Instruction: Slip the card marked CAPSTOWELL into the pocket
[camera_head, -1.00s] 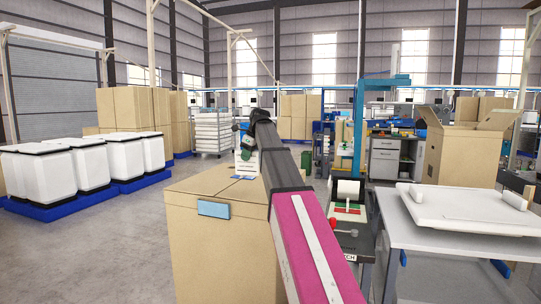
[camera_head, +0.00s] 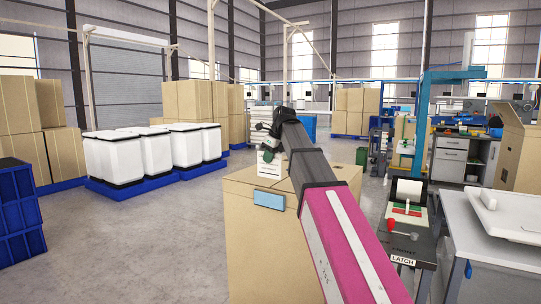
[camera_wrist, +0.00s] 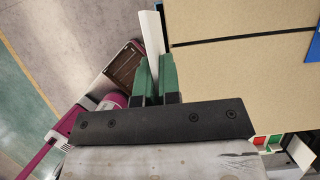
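My gripper (camera_head: 264,143) is beyond the dark end of my arm, just above the back left of a large cardboard box (camera_head: 255,245). Its two green fingers (camera_wrist: 155,62) are closed on a thin white card (camera_wrist: 151,32), seen nearly edge-on in the wrist view. In the head view the white card (camera_head: 268,165) hangs below the fingers, with dark markings too small to read. A light-blue rectangle (camera_head: 269,200) is on the box's front face near the top; I cannot tell whether it is an open pocket.
A black stand marked LATCH (camera_head: 402,260), with a red-knobbed device, is right of the box. A grey table (camera_head: 490,240) is farther right. White bins on blue pallets (camera_head: 130,192) and blue crates (camera_head: 18,215) are at left. Grey floor (camera_head: 150,250) between is clear.

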